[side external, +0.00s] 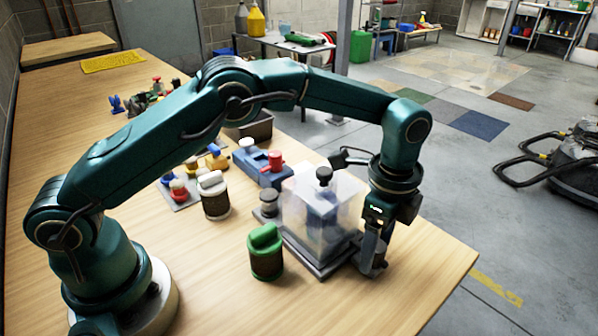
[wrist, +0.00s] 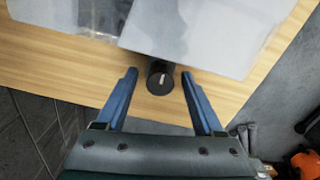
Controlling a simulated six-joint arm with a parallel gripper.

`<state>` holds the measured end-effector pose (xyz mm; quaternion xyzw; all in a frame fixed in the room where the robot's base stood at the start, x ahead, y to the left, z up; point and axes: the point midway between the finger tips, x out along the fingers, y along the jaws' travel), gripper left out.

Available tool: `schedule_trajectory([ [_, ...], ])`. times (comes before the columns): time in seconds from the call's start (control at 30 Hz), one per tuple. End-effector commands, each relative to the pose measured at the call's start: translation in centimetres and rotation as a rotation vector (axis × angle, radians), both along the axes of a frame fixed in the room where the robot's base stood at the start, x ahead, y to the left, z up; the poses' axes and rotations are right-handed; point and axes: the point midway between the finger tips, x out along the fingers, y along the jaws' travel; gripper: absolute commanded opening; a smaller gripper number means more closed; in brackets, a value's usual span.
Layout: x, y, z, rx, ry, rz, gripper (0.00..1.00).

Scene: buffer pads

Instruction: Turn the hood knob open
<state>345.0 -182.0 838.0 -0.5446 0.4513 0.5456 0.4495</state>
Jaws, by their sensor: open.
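The clear hood (side external: 305,212) is a see-through box on a grey base, with a black handle (side external: 323,174) on top. Its frosted panels fill the top of the wrist view (wrist: 205,35). A round dark knob (wrist: 160,78) with a white pointer mark shows beside the hood in the wrist view. My gripper (wrist: 159,75) is open, with one blue finger on each side of the knob and a visible gap to each. In the side view my gripper (side external: 377,238) points down at the hood's right side. The knob is largely hidden there.
A green-capped jar (side external: 265,252) and a white-capped jar (side external: 213,196) stand left of the hood. A blue block with a red knob (side external: 270,167) is behind them. The table's right edge is close to my gripper. The front of the table is clear.

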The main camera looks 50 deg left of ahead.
Motion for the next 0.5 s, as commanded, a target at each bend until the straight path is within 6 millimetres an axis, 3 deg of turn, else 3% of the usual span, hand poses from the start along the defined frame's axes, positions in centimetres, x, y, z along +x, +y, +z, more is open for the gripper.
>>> schedule_trajectory([
  [0.3,0.00,0.02,-0.39,0.000,0.000,0.000,0.69],
  [0.4,0.00,0.02,-0.37,0.000,0.000,0.001,0.31],
  [0.5,0.00,0.02,-0.37,0.000,0.000,0.001,0.00],
])
